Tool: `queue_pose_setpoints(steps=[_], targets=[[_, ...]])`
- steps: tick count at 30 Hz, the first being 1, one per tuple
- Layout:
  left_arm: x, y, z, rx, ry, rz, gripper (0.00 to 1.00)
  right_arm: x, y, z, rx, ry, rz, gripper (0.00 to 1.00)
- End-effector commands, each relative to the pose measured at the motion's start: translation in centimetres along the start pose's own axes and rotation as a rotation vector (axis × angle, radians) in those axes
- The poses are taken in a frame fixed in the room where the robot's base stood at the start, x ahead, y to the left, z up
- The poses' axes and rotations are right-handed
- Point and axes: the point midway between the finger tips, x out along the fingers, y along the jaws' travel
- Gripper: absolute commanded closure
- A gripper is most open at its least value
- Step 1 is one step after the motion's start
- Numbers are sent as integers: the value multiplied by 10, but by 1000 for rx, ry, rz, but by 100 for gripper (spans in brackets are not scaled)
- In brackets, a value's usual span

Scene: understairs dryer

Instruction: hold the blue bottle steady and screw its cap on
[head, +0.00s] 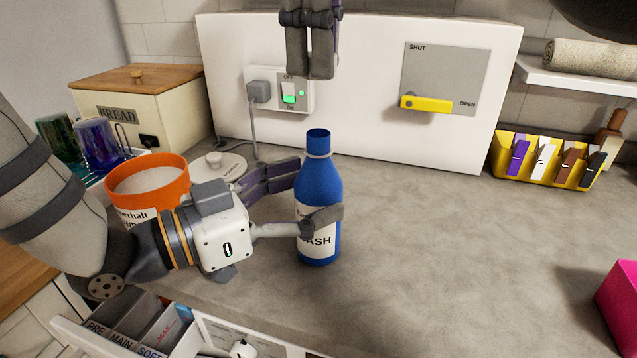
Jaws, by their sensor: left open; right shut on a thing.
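The blue bottle (319,185) stands upright on the grey worktop, with a pale label and a light ring below its neck. My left gripper (310,197) is open at the bottle from the left. One finger crosses in front of the label and the other reaches behind the bottle; I cannot tell whether either touches it. My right gripper (310,72) points down from the top edge, above and apart from the bottle's neck. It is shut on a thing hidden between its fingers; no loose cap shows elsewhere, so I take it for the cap.
An orange-rimmed tub (150,178) and a round lid (225,166) are at the left, with a bread box (135,100) behind. A socket (285,88) and yellow lever (426,104) are on the back panel. A yellow rack (545,172) stands right. The worktop right of the bottle is clear.

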Motion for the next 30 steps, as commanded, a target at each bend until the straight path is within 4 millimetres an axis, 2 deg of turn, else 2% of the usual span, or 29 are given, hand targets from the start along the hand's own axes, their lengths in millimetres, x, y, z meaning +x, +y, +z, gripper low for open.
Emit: queue_pose_setpoints(steps=[6,15,25,30], targets=[[19,0,0,-2,1,0,26,0,0,0,0,0,0,80],[21,0,0,-2,1,-1,26,0,0,0,0,0,0,80],[21,0,0,-1,1,-1,100,0,0,0,0,0,0,80],[21,0,0,-1,1,-1,100,0,0,0,0,0,0,80]])
